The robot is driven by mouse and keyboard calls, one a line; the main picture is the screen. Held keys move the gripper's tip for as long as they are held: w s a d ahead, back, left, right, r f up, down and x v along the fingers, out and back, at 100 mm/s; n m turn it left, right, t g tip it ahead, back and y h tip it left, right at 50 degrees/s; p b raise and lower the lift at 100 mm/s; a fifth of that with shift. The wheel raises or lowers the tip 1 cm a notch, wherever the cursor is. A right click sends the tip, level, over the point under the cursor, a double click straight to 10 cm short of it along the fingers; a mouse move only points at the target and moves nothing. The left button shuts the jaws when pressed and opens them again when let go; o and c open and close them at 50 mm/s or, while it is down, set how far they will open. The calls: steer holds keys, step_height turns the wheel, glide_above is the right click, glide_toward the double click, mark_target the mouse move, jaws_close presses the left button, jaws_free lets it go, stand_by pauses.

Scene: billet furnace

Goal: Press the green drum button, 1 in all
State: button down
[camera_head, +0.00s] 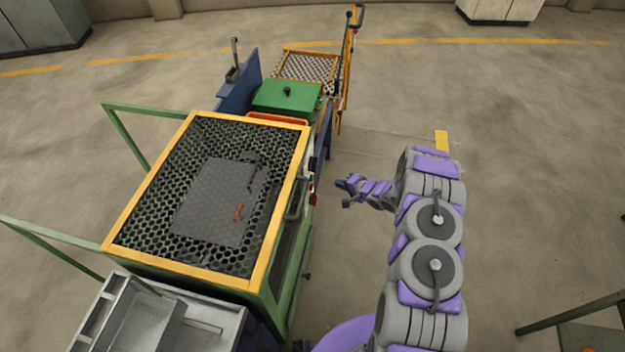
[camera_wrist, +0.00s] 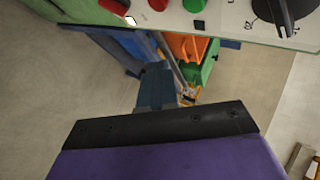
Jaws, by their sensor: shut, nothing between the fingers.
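In the wrist view a green button (camera_wrist: 194,5) sits on a pale control panel (camera_wrist: 230,14) at the top edge, partly cut off. A red button (camera_wrist: 158,4) is to its left. No label I can read says which is the drum button. My gripper (camera_wrist: 156,72) is shut and empty; its blue fingertips are below the panel in the picture, apart from the green button. In the head view my gripper (camera_head: 345,190) is right of the machine's panel side, with a floor gap between. The green button cannot be made out there.
A black lever (camera_wrist: 280,12) stands out from the panel, right of the green button. The yellow-framed mesh guard (camera_head: 278,262) tops the machine. A green box (camera_head: 287,97) is behind it. A grey tray unit (camera_head: 225,318) stands in front. Floor on the right is mostly clear.

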mark_target(311, 178)
steer(key=w+a+b, duration=0.1)
steer(key=w+a, duration=0.1)
steer(key=a, duration=0.3)
steer(key=shift+w+a, duration=0.15)
steer(key=shift+a, duration=0.25)
stand_by(0.4)
steer(key=shift+a, duration=0.35)
stand_by(1.2)
steer(key=shift+a, duration=0.25)
